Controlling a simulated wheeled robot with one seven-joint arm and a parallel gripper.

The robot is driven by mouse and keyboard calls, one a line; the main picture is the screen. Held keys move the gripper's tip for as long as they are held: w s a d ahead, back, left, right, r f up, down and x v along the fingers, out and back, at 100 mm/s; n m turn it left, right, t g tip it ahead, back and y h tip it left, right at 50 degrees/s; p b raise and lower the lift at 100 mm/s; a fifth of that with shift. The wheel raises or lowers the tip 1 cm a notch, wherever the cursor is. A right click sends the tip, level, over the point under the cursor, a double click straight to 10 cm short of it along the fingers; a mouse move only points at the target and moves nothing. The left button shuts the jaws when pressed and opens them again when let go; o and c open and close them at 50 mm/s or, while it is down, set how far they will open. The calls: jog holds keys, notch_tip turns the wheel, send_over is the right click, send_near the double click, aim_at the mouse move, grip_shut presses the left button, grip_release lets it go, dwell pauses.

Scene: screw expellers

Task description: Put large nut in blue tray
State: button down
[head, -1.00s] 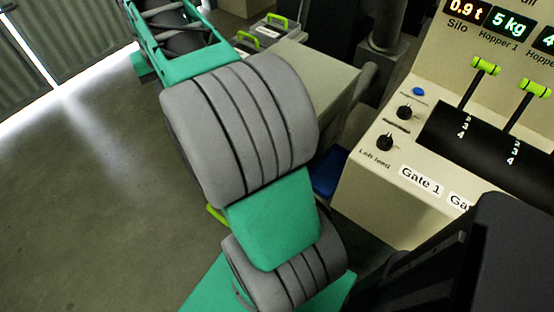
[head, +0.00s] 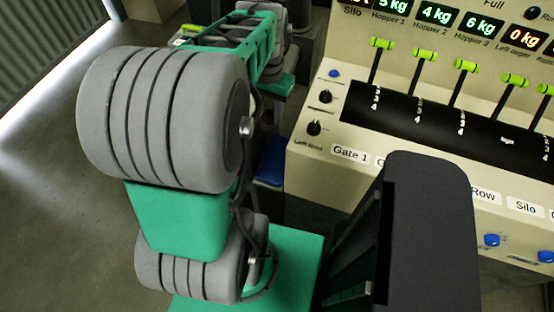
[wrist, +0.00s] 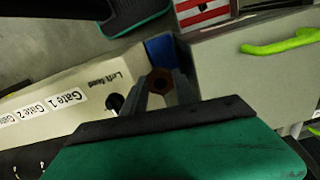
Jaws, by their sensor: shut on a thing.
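My gripper (wrist: 161,88) shows in the wrist view, its two grey fingers shut on a dark brown hexagonal nut (wrist: 160,78). The nut is held between the fingertips. Just beyond the nut is a blue surface (wrist: 159,48), likely the blue tray, between the beige control panel and a grey box. In the head view a blue piece (head: 271,165) shows low beside the panel's left side, partly hidden by my arm. I cannot tell the height of the nut above the blue surface. My gripper and the nut are hidden in the head view.
The beige control panel (head: 310,165) with knobs and green-tipped levers (head: 380,45) stands close to my arm. In the wrist view a grey box (wrist: 250,75) with a green handle (wrist: 280,42) is on the right, and a red and white case (wrist: 203,10) is at the top.

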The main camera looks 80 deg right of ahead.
jog(key=b, duration=0.6)
send_over(272, 175)
notch_tip(272, 175, down, 13)
notch_tip(272, 175, down, 19)
jog(key=shift+w+d+r, duration=0.1)
jog(key=shift+r, duration=0.05)
jog(key=shift+b, duration=0.3)
jog(key=c, duration=1)
grip_release()
notch_tip(272, 175, up, 12)
jog(key=shift+p, duration=0.35)
